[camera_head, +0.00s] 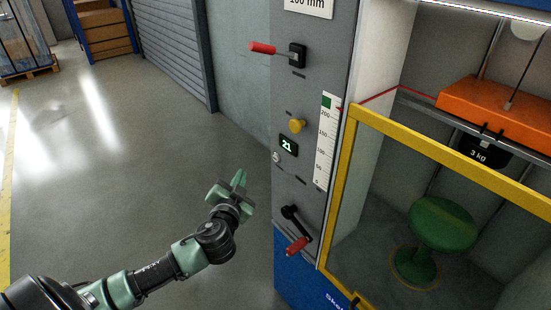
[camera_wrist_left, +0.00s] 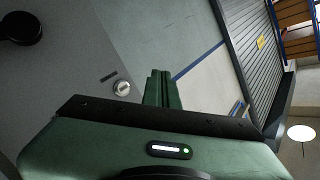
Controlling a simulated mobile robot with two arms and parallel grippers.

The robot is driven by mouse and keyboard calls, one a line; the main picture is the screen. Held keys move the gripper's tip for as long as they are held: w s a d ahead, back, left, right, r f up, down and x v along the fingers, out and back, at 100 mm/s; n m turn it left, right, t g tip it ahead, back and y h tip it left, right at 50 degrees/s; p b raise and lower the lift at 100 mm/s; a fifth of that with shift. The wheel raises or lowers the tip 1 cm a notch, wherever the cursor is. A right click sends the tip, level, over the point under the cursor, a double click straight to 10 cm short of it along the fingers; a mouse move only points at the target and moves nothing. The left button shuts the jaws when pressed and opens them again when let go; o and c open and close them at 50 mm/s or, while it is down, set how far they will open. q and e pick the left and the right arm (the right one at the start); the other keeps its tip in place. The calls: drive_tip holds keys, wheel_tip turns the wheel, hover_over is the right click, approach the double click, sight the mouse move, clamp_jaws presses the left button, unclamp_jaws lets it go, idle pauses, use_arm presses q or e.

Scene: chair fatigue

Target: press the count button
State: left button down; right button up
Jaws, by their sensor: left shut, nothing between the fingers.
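A small round silver button (camera_head: 276,157) sits on the grey machine panel, just below and left of a display (camera_head: 288,146) reading 21. The button shows in the left wrist view (camera_wrist_left: 122,88) left of my fingers, with a dark label strip beside it. My left gripper (camera_head: 239,178) is shut and empty, to the left of the panel and slightly lower in the picture than the button. Its green fingertips also show in the left wrist view (camera_wrist_left: 158,88), close together and apart from the button. My right gripper is not in view.
A yellow knob (camera_head: 297,126) stands above the display. A red-handled lever (camera_head: 264,48) sticks out higher up, a red-handled crank (camera_head: 297,243) lower down.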

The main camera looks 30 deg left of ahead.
use_arm(q)
drive_tip(key=w+d+b, duration=0.1)
drive_tip(key=w+d, duration=0.2)
drive_tip(key=w, duration=0.5)
drive_tip(key=shift+d, duration=0.15)
drive_tip(key=shift+w, duration=0.1)
idle(1.9)
drive_tip(key=shift+w+d, duration=0.15)
drive_tip(key=shift+w, duration=0.15)
drive_tip(key=shift+w+d, duration=0.15)
drive_tip(key=shift+w, duration=0.15)
idle(0.6)
drive_tip(key=shift+s, duration=0.1)
drive_tip(key=shift+s+a, duration=0.3)
drive_tip(key=shift+s, duration=0.35)
drive_tip(key=shift+s+a+p, duration=0.1)
drive_tip(key=shift+s+a, duration=0.2)
drive_tip(key=shift+s, duration=0.45)
drive_tip(key=shift+s+a+p, duration=0.15)
drive_tip(key=shift+s+a, duration=0.2)
drive_tip(key=shift+s, duration=0.45)
drive_tip(key=shift+s+a+p, duration=0.1)
drive_tip(key=shift+s+a, duration=0.2)
drive_tip(key=shift+s, duration=0.45)
